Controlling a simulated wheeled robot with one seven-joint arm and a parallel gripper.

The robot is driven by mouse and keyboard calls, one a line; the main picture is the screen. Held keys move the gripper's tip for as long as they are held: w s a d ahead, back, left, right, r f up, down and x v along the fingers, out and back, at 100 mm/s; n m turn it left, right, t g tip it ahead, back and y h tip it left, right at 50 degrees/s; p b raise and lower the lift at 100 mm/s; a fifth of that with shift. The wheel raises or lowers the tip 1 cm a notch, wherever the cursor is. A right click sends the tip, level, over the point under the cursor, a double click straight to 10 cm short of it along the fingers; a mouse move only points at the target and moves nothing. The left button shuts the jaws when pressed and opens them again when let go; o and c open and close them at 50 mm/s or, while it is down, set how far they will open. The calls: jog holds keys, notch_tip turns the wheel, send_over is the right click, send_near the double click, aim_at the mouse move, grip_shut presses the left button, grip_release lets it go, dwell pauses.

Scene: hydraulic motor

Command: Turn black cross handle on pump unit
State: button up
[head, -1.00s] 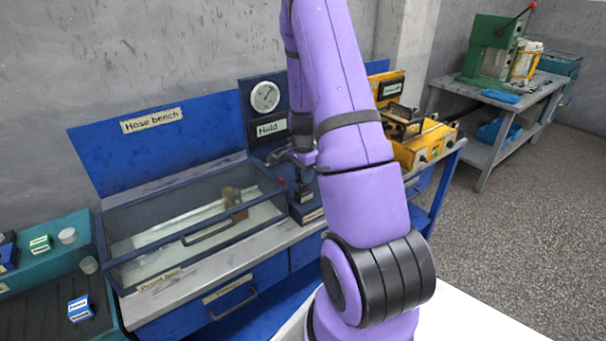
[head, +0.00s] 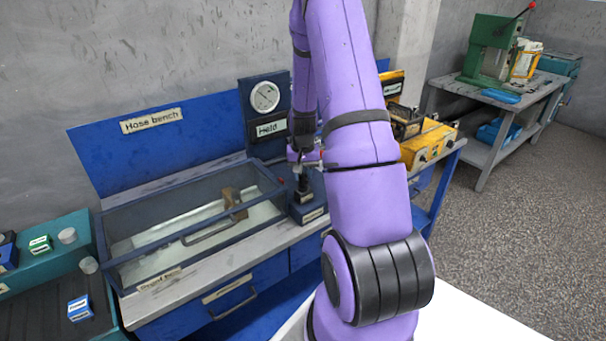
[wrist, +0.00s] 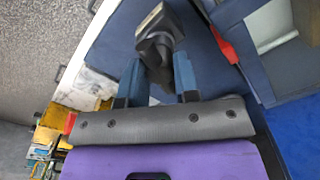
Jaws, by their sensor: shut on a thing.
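The pump unit (head: 309,212) is a small dark blue block at the right end of the hose bench, below the gauge panel. Its black handle (wrist: 154,47) shows in the wrist view between the two blue fingers of my gripper (wrist: 157,74). The gripper is shut on the handle. The handle's cross arms are partly hidden by the fingers, so its angle is hard to tell. In the head view my gripper (head: 304,160) is over the pump unit, with its fingers too small and dark to make out.
A glass-topped test box (head: 150,215) stands left of the pump unit, with a small red part (head: 281,181) near its corner. A yellow machine (head: 428,146) stands to the right, partly behind my arm.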

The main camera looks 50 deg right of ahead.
aim_at(303, 174)
jog(key=shift+n, duration=1.1)
jog(key=o, duration=0.9)
jog(key=shift+r, duration=0.1)
notch_tip(303, 174, up, 11)
jog(key=shift+f, duration=0.15)
